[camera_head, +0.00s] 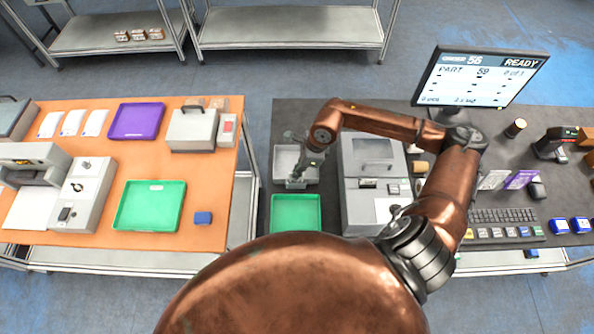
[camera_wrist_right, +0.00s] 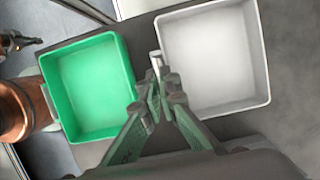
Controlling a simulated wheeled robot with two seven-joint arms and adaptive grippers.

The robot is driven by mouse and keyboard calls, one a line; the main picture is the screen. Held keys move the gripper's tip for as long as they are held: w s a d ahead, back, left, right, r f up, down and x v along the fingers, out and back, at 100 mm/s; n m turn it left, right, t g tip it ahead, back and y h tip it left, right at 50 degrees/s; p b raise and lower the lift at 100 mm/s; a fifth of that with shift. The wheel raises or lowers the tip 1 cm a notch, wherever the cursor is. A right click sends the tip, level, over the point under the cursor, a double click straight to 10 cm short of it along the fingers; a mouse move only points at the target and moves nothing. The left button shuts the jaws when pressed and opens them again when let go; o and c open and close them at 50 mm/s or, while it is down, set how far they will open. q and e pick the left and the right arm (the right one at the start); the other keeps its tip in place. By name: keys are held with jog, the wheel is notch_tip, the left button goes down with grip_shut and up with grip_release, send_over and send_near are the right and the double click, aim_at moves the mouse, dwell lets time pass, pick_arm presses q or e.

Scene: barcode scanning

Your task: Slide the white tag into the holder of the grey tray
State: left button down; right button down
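The grey tray (camera_head: 284,157) stands on the dark table behind a green tray, and it fills the upper right of the right wrist view (camera_wrist_right: 215,55). My right gripper (camera_head: 297,178) points down at the grey tray's near edge. In the right wrist view its fingers (camera_wrist_right: 160,78) come close together, shut on a thin pale piece, apparently the white tag (camera_wrist_right: 156,61), seen nearly edge-on. The tag is beside the grey tray's wall at the side facing the green tray. The holder is hidden or too small to make out. My left gripper cannot be made out.
The green tray (camera_head: 296,213) sits close in front of the grey tray. A grey machine (camera_head: 372,185) stands just right of both. A monitor (camera_head: 480,78) and keyboard (camera_head: 503,223) are farther right. An orange table (camera_head: 222,180) lies left, across a gap.

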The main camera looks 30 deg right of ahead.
jog(key=shift+f, duration=0.15)
jog(key=c, duration=2.1)
grip_release()
jog(key=v, duration=1.2)
